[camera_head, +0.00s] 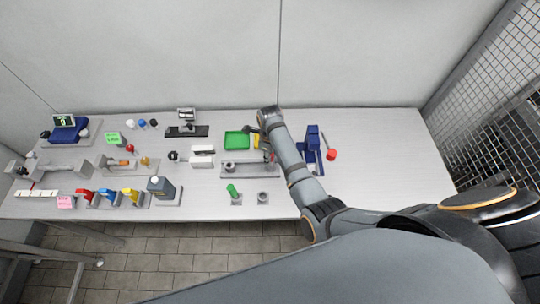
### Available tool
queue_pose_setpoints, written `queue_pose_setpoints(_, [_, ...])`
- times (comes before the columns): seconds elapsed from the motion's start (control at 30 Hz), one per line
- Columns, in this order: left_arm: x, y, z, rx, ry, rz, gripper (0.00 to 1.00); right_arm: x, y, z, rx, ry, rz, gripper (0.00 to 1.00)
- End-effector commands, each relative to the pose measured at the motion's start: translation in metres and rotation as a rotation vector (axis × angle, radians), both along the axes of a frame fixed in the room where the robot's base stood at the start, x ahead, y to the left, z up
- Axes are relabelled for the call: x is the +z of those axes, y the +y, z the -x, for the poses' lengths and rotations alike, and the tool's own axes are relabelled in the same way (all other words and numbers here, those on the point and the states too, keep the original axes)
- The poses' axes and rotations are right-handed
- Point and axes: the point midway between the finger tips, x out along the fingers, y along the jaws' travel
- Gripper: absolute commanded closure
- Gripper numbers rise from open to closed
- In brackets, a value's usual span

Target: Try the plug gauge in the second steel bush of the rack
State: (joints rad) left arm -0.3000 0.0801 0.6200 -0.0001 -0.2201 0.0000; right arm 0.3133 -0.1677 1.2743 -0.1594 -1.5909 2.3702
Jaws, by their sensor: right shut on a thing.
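My right gripper (262,138) is above the back edge of the grey rack (245,171), partly hidden by my own right arm. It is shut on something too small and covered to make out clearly. A small red piece shows just below it, by the rack's right part; I cannot tell whether it belongs to the held thing. One steel bush (230,167) shows on the rack's left part; the other bushes are hidden or too small to tell. I cannot make out the plug gauge for certain. My left gripper is not in view.
A green tray (237,140) and a yellow one (257,143) lie behind the rack. In front stand a green-topped piece (232,189) and a grey holder (263,198). A blue stand (312,137) and a red-ended tool (331,155) are to the right. The table's right end is clear.

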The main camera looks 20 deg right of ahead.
Motion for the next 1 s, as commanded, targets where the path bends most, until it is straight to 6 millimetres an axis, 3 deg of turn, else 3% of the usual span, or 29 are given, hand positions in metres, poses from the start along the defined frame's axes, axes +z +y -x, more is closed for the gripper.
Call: queue_pose_setpoints(1.0, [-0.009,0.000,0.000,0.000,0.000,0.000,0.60,-0.016,0.000,0.000,0.000,0.000,0.000,1.00])
